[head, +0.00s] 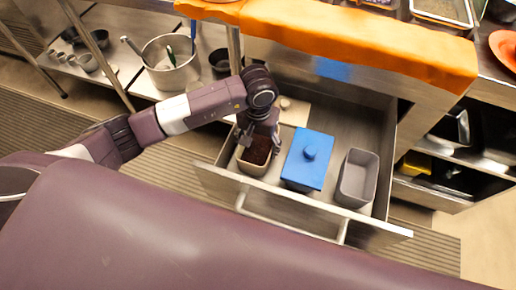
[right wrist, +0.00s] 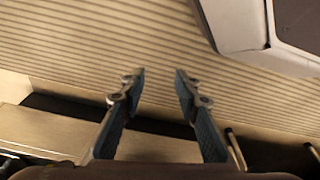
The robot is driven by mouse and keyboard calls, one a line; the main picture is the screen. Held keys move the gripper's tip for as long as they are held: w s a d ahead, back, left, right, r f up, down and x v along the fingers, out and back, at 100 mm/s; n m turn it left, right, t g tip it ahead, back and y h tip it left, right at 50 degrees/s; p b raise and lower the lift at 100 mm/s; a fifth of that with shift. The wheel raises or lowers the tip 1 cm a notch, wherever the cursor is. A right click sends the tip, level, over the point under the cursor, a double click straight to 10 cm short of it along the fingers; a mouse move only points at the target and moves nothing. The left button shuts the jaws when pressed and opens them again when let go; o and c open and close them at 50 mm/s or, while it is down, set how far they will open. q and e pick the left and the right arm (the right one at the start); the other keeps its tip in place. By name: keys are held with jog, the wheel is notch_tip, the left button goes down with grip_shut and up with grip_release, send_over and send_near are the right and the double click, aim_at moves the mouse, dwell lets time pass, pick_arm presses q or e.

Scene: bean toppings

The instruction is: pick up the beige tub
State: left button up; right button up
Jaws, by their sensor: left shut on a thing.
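The beige tub (head: 252,168), with dark brown contents, stands in the open metal drawer at its left end. My left gripper (head: 256,140) reaches down over the tub from above and is shut on it; the arm and fingers hide part of its rim. The tub still appears to be inside the drawer, and I cannot tell whether it touches the drawer floor. My right gripper (right wrist: 160,75) shows in the right wrist view with its two fingers apart and nothing between them, above the ribbed floor.
A blue lidded tub (head: 309,160) stands just right of the beige tub. An empty grey tub (head: 357,178) stands further right. The drawer front (head: 290,212) closes off the near side. A counter with an orange covering (head: 370,42) overhangs the back. A metal pot (head: 170,62) stands on the left shelf.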

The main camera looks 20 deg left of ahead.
aim_at(258, 155)
pick_arm(q)
jog(key=c, duration=0.4)
jog(key=shift+o, duration=0.2)
jog(key=shift+r, duration=0.15)
